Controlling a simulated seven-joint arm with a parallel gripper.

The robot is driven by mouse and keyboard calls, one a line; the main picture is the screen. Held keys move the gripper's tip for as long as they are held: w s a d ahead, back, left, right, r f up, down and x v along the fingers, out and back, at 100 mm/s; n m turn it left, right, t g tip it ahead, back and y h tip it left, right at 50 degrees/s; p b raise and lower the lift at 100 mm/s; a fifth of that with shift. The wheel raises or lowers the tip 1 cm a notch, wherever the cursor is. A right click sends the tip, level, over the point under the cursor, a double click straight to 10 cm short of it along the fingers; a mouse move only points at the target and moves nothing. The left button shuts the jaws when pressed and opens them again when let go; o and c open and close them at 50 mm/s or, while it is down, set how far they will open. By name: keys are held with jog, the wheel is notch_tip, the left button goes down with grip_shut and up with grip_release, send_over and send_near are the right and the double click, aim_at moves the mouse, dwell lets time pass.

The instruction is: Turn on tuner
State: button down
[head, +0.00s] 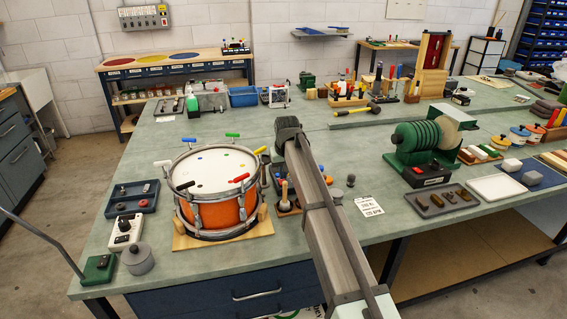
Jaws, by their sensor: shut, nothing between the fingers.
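A small white box with dark round controls (124,232) stands at the front left of the bench, left of the orange drum (216,212). It looks like the tuner, but its markings are too small to read. Whether it is on or off cannot be told. My gripper (287,130) is at the far end of my arm, above the bench and right of the drum. It is shut and empty, well apart from the white box. Its fingertips are small and partly hidden by the arm.
The drum rests on a wooden board (262,228) with coloured keys around its rim. A blue-grey parts tray (146,204) lies behind the white box. A grey round pot (138,259) and a green block (97,270) stand in front. A green machine (420,150) is at right.

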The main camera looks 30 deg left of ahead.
jog(key=shift+s+d+f, duration=0.1)
jog(key=shift+f, duration=0.95)
jog(key=shift+s+d+f, duration=0.15)
jog(key=shift+f, duration=0.25)
jog(key=shift+r, duration=0.1)
jog(key=shift+w+a+r, duration=0.1)
jog(key=shift+w+a, duration=0.1)
jog(key=shift+w+a+r, duration=0.3)
jog(key=shift+w+a, duration=0.1)
jog(key=shift+r, duration=0.15)
